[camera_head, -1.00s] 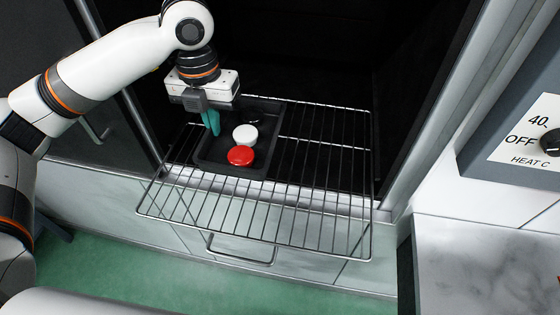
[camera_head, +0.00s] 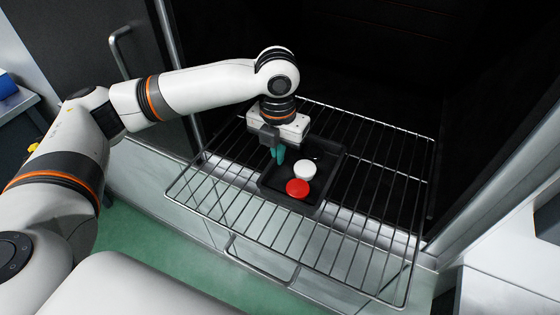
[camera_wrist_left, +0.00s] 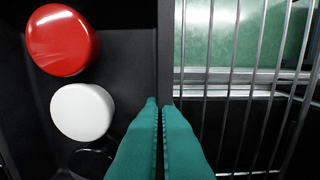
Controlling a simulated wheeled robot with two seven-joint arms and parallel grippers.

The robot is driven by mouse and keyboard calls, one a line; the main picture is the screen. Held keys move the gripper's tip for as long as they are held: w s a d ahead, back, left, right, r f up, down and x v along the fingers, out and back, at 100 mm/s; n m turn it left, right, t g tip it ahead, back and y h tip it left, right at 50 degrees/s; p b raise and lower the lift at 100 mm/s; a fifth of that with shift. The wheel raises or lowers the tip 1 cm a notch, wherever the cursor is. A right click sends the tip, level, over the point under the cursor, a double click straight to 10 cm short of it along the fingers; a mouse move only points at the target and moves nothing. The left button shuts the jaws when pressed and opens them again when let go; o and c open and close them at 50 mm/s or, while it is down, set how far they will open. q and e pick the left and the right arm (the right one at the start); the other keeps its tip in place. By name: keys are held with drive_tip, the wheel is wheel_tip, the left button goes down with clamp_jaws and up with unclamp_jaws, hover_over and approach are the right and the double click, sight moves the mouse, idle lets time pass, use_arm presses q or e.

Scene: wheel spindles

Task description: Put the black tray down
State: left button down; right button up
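The black tray (camera_head: 332,172) is at the wire rack (camera_head: 372,240), over its left and middle part. I cannot tell whether its base touches the bars. It looks about level. A red round piece (camera_head: 297,188) and a white round piece (camera_head: 305,169) are in the tray. My left gripper (camera_head: 278,158) reaches down at the tray's left side. In the left wrist view its teal fingers (camera_wrist_left: 161,112) are closed together on the tray's wall (camera_wrist_left: 165,45). The red piece (camera_wrist_left: 62,40) and white piece (camera_wrist_left: 81,111) lie left of the fingers there. My right gripper is out of view.
The rack sticks out from a dark, open oven-like chamber (camera_head: 370,60). A metal door frame (camera_head: 495,190) stands at the right. An open door with a handle (camera_head: 120,50) is at the left. Bare rack bars lie right of and in front of the tray.

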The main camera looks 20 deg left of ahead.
use_arm(q)
drive_tip(key=shift+f, duration=1.7)
drive_tip(key=shift+f, duration=0.1)
drive_tip(key=c, duration=1.7)
unclamp_jaws()
wheel_tip(320, 180, up, 12)
drive_tip(key=shift+r+b, duration=0.15)
drive_tip(key=shift+b, duration=0.55)
